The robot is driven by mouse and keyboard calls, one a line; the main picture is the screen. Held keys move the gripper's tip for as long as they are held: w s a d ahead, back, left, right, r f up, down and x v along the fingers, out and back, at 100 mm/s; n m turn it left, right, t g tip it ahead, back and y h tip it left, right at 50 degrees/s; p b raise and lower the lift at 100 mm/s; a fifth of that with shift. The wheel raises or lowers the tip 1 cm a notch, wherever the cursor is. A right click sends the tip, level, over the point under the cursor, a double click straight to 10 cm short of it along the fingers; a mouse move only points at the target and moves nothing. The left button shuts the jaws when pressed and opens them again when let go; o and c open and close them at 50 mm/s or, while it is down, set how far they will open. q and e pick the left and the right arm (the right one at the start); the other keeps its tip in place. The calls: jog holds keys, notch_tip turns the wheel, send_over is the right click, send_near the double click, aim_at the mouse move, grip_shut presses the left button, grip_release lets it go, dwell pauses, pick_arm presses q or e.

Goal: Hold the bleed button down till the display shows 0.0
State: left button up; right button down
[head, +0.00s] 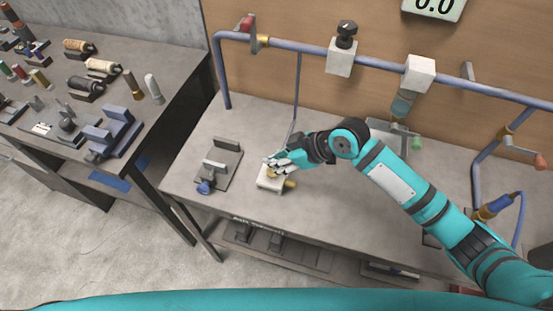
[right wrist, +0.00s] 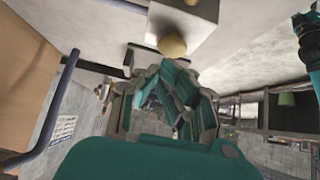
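The display (head: 433,8) is at the top edge of the head view, partly cut off. The visible digits read 0.0. A small white block (head: 268,184) with brass-coloured parts stands on the bench. In the right wrist view, a white block (right wrist: 205,12) carries a rounded yellowish button (right wrist: 172,45). My right gripper (head: 270,164) is over the white block, its fingertips at the button and hiding part of it. Its fingers (right wrist: 172,78) look closed together with nothing between them. I cannot tell whether the button is pressed down. My left gripper is not in view.
A blue pipe (head: 300,45) runs along the back with a black-knobbed white block (head: 341,58) and another white fitting (head: 420,72). A dark fixture (head: 218,165) with a blue knob stands left of the block. A side table (head: 180,60) holds tools.

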pick_arm(q)
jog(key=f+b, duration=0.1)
jog(key=b, duration=0.2)
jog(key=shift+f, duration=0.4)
pick_arm(e)
jog(key=v, duration=1.1)
jog(key=shift+a+r, duration=0.3)
jog(key=shift+a, duration=0.15)
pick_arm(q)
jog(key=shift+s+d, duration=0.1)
